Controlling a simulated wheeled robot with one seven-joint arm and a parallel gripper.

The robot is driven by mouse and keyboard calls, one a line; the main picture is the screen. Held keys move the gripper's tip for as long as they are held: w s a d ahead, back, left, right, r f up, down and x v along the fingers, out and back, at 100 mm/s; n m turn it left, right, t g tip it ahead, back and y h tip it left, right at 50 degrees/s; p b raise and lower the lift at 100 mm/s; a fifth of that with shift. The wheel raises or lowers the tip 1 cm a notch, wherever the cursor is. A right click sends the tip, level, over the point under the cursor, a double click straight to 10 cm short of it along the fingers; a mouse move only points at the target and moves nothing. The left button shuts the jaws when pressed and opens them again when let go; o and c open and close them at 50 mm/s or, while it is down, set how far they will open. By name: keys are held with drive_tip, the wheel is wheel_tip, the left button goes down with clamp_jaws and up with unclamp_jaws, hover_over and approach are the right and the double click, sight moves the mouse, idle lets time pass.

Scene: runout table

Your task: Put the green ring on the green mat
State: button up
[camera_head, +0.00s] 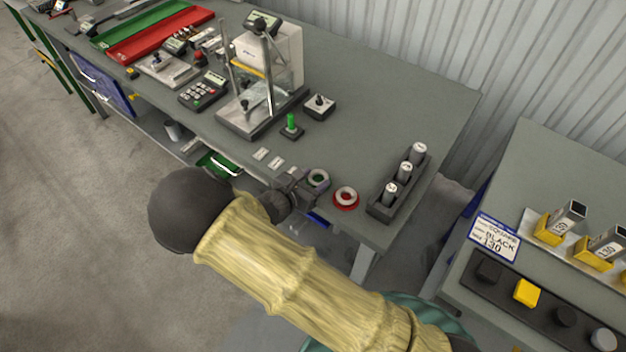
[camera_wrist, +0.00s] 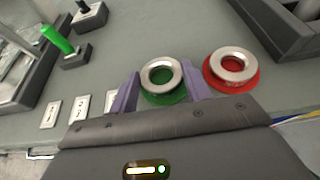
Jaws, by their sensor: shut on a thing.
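The green ring (camera_head: 318,178) is a steel ring with a green body, near the front edge of the grey table. In the wrist view the green ring (camera_wrist: 162,78) sits between the two fingers. My gripper (camera_head: 308,187) is shut on it; in the wrist view the gripper (camera_wrist: 163,92) has a finger at each side. I cannot tell whether the ring touches the table or is slightly above it. The long green mat (camera_head: 140,22) lies at the far left end of the table, beside a long red one.
A red ring (camera_head: 346,198), also steel-topped, is right of my gripper. A dark rack (camera_head: 398,190) with several cylinders stands farther right. A stand with a white box (camera_head: 270,55), a keypad (camera_head: 203,90) and a green-handled part (camera_head: 291,125) lie toward the mat.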

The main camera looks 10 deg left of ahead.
drive_tip(key=shift+f, duration=0.35)
drive_tip(key=o, duration=1.1)
drive_tip(key=shift+o, duration=0.2)
drive_tip(key=shift+s, duration=0.15)
drive_tip(key=b+v, duration=0.2)
drive_tip(key=v, duration=1)
drive_tip(key=shift+a, duration=0.1)
